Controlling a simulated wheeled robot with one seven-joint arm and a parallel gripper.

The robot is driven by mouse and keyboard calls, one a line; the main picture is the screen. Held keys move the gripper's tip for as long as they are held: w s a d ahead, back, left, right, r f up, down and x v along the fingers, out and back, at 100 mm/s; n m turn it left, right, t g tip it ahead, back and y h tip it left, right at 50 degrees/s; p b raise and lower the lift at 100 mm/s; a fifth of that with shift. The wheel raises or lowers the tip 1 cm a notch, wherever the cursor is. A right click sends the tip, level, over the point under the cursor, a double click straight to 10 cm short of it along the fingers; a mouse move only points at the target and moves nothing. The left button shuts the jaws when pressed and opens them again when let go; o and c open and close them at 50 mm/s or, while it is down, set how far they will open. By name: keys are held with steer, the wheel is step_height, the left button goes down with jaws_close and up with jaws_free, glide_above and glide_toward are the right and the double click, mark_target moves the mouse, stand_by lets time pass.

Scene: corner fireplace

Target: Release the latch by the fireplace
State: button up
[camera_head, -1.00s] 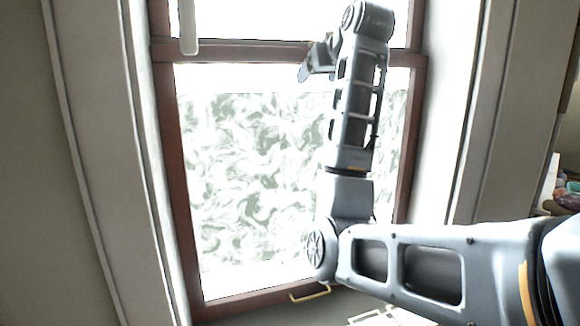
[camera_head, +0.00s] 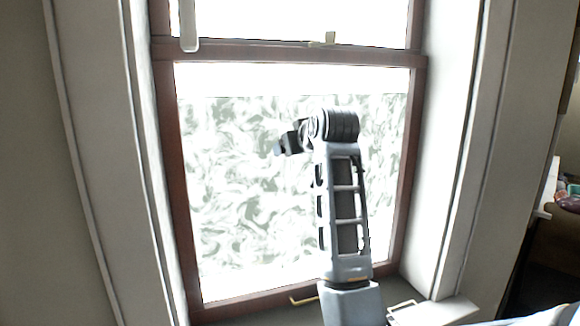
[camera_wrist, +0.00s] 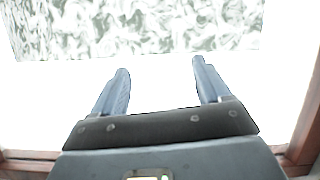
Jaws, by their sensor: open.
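A small pale brass latch (camera_head: 328,39) sits on the brown meeting rail (camera_head: 240,50) between the upper and lower window sashes. Its small size keeps me from telling whether it is fastened or released. My gripper (camera_head: 280,147) is in front of the patterned lower pane, below and to the left of the latch and apart from it. In the wrist view my gripper (camera_wrist: 160,66) has its two fingers spread, with nothing between them but bright glass. The latch does not show in the wrist view.
A brass pull (camera_head: 308,297) is on the bottom rail, close to my arm. A pale strip (camera_head: 188,25) hangs at upper left. Deep white reveals flank the window; small items (camera_head: 570,195) sit at far right.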

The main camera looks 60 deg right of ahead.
steer(key=shift+a+f, duration=0.3)
steer(key=shift+f, duration=0.35)
steer(key=shift+a+f, duration=0.35)
steer(key=shift+f, duration=0.35)
steer(key=shift+a+f, duration=0.3)
steer(key=shift+f, duration=0.35)
steer(key=shift+c, duration=0.4)
